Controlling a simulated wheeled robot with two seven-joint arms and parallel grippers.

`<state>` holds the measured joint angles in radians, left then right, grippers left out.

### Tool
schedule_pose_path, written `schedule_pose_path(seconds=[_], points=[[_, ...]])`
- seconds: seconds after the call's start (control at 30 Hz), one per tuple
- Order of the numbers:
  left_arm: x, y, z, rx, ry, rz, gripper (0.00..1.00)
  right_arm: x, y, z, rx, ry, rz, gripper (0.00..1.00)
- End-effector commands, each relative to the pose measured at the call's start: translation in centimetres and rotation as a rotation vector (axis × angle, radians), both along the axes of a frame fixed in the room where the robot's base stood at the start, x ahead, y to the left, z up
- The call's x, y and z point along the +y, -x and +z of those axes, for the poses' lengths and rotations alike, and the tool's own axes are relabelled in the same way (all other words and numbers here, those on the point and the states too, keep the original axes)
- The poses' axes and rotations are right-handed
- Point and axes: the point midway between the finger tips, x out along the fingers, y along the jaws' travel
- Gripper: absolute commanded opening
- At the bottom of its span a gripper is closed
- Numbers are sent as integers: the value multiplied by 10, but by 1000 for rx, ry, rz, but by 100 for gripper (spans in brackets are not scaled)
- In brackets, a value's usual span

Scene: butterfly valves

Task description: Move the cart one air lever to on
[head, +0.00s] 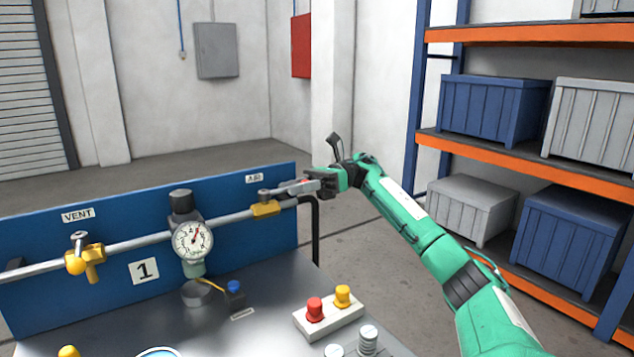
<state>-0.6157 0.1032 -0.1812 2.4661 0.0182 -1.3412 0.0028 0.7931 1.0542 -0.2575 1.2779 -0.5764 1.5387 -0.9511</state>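The cart's blue back panel (120,240) carries a number 1 plate (144,270) and a horizontal pipe. The air valve (265,209) is yellow and sits under the AIR label (254,178) at the panel's right end. Its grey air lever (281,190) points right, roughly along the pipe. My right gripper (308,187) is at the lever's outer end, its fingers overlapping it. Whether they are shut on it is too small to tell. My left gripper is out of view.
A pressure gauge (193,240) and the yellow vent valve (85,258) are farther left on the pipe. A button box (328,315) with red and yellow buttons stands on the cart top (265,280). A shelf rack (530,160) with crates stands at right.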

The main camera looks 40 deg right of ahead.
Motion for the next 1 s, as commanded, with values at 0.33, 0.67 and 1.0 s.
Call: schedule_pose_path(seconds=[0.33, 0.67, 1.0], points=[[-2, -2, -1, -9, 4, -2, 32, -75, 13, 1, -2, -3, -4, 32], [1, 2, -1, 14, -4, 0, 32, -117, 20, 1, -1, -1, -2, 32], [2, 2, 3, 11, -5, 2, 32, -123, 22, 0, 0, -1, 0, 32]])
